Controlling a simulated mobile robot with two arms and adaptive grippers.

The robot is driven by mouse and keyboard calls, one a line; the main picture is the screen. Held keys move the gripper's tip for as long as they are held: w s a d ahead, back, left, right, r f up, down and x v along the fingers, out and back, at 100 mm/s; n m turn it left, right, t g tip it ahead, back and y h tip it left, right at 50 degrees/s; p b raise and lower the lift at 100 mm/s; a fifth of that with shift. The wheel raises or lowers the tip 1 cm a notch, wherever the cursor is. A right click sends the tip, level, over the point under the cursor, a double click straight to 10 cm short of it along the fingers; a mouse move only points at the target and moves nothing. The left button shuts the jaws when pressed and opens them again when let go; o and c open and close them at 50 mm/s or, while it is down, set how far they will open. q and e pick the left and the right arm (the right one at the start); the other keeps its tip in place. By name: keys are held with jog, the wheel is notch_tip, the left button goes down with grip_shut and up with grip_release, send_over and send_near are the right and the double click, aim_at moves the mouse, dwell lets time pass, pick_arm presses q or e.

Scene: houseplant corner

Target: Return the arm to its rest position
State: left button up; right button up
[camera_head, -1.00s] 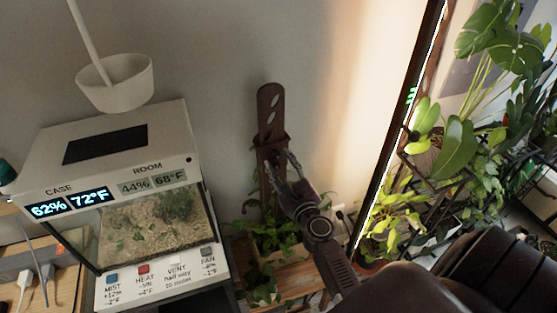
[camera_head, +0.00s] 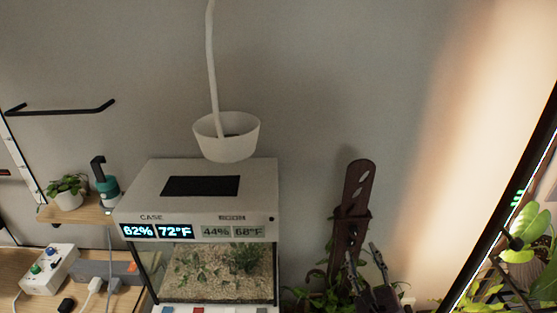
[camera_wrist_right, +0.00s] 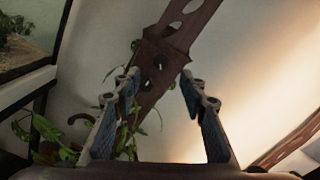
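My right gripper (camera_head: 363,252) shows at the bottom of the head view, right of centre, in front of the lower part of a dark brown slotted plank (camera_head: 357,185). In the right wrist view, the two fingers of my right gripper (camera_wrist_right: 160,84) are spread apart with nothing between them. The plank (camera_wrist_right: 160,65) with its bracket lies beyond the fingertips there. The rest of my right arm is cut off by the lower edge of the head view. My left gripper is in neither view.
A terrarium case (camera_head: 270,190) with lit displays stands left of my right gripper, a white hanging pot (camera_head: 228,146) above it. Leafy plants (camera_head: 318,298) grow around the plank's foot. A black-framed light strip (camera_head: 510,200) slants at the right. A power strip (camera_head: 95,268) lies at the left.

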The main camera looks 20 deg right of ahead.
jog(key=s+a+f+n+g+y+b, duration=0.1)
jog(key=s+a+f+n+g+y, duration=0.15)
jog(key=a+f+n, duration=0.65)
jog(key=s+a+f+n+g+y+b, duration=0.1)
jog(key=s+f+n+g, duration=0.2)
jog(key=f, duration=1.2)
jog(key=s+a+f+n+g+y+b, duration=0.15)
jog(key=s+a+f+n, duration=0.3)
jog(key=f, duration=0.75)
jog(key=s+a+f+n+g+b, duration=0.15)
jog(key=s+f+n+g, duration=0.5)
jog(key=s+f, duration=0.7)
jog(key=s+d+f+n+g, duration=0.1)
jog(key=s+f+n, duration=0.2)
jog(key=s, duration=0.4)
jog(key=s+d+f+n+g, duration=0.1)
jog(key=s+f+n, duration=0.2)
jog(key=s+n, duration=0.2)
jog(key=s+d+f+n+g+h+b, duration=0.1)
jog(key=s+d+f+n, duration=0.1)
jog(key=s, duration=0.7)
jog(key=shift+f+n, duration=0.6)
jog(key=shift+n, duration=0.6)
